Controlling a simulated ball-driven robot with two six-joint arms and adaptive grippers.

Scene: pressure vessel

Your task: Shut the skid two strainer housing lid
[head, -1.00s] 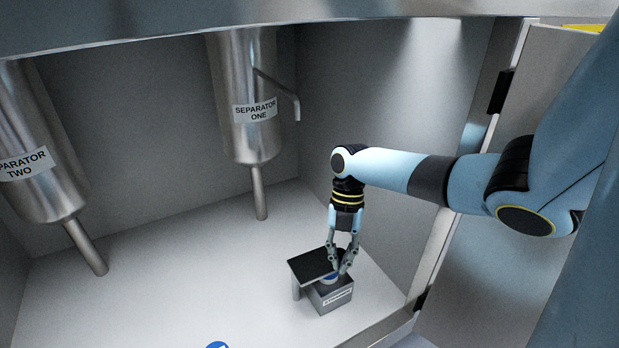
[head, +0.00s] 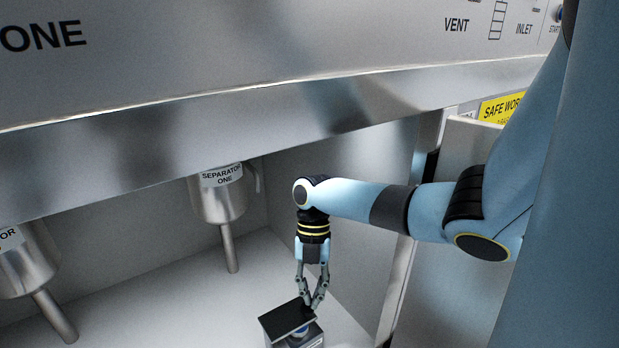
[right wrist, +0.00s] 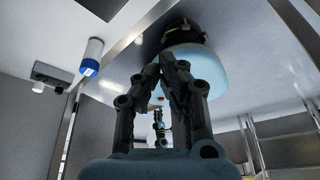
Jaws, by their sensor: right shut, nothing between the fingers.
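A small grey box-shaped housing (head: 313,342) stands on the cabinet floor at the bottom of the head view, partly cut off. A flat black lid plate (head: 286,319) juts out over it to the left, and a round part with blue (head: 300,332) shows beneath the plate's front edge. The housing's label cannot be read now. My right gripper (head: 312,306) points down at the plate's back right edge. It is shut and empty; I cannot tell whether it touches the plate. Its fingers (right wrist: 175,85) fill the middle of the right wrist view. My left gripper is not in view.
A vessel marked separator one (head: 218,200) hangs behind and left, with another vessel (head: 22,262) at the far left. A metal panel edge (head: 250,120) crosses overhead. The cabinet's side wall (head: 345,190) rises right of the housing. Floor to its left is clear.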

